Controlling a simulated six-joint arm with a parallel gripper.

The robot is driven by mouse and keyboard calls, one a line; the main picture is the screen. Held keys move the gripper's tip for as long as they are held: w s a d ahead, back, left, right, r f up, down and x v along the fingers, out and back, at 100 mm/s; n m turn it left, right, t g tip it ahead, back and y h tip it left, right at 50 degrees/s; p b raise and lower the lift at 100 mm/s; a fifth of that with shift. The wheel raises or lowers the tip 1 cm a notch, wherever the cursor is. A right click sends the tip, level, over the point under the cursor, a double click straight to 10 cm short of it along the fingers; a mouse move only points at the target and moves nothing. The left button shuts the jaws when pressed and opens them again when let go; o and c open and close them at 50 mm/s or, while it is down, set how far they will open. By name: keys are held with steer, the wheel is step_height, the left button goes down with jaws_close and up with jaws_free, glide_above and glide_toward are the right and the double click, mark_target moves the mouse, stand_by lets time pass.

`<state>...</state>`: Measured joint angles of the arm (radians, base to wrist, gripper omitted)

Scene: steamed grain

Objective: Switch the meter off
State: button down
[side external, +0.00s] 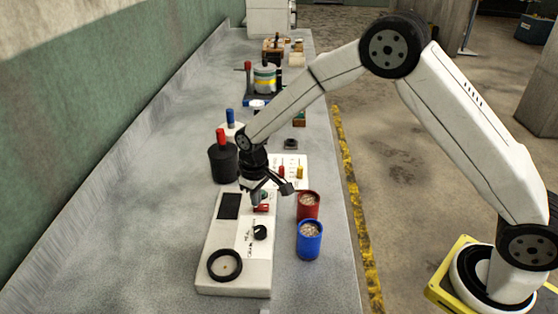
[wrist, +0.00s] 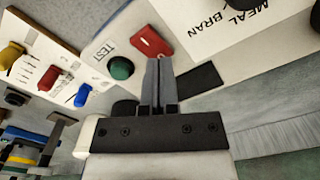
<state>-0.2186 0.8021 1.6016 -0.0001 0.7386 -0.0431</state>
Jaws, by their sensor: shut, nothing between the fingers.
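The meter (side external: 213,262) is a pale flat box on the bench, with a dark display (side external: 229,207), a black knob (side external: 260,232) and a black ring-shaped well (side external: 225,265). A red rocker switch (wrist: 150,42) sits on its panel, beside a green button (wrist: 121,68) on a plate marked TEST. The switch also shows in the side view (side external: 262,208), just below my gripper. My gripper (wrist: 158,62) is shut and empty, pointing down over the far end of the meter. Its tips appear right by the red switch; I cannot tell whether they touch it, or its position.
A red cup (side external: 308,205) and a blue cup (side external: 310,240) of grain stand close to the meter's right. A black container with a red top (side external: 223,161) stands behind left. A white panel with coloured levers (side external: 292,167) lies beyond. The bench left of the meter is clear.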

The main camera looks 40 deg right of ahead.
steer(key=shift+r, duration=3.1)
steer(key=s+d+r+m+t, duration=0.1)
steer(key=s+d, duration=0.4)
steer(key=s, duration=0.5)
steer(key=s+d+r+m+t, duration=0.1)
steer(key=s+d, duration=0.4)
steer(key=s, duration=0.5)
steer(key=shift+s+d+r+m+t, duration=0.15)
steer(key=shift+s+d+m+t, duration=0.15)
steer(key=shift+s+d+m, duration=0.15)
steer(key=shift+w, duration=0.1)
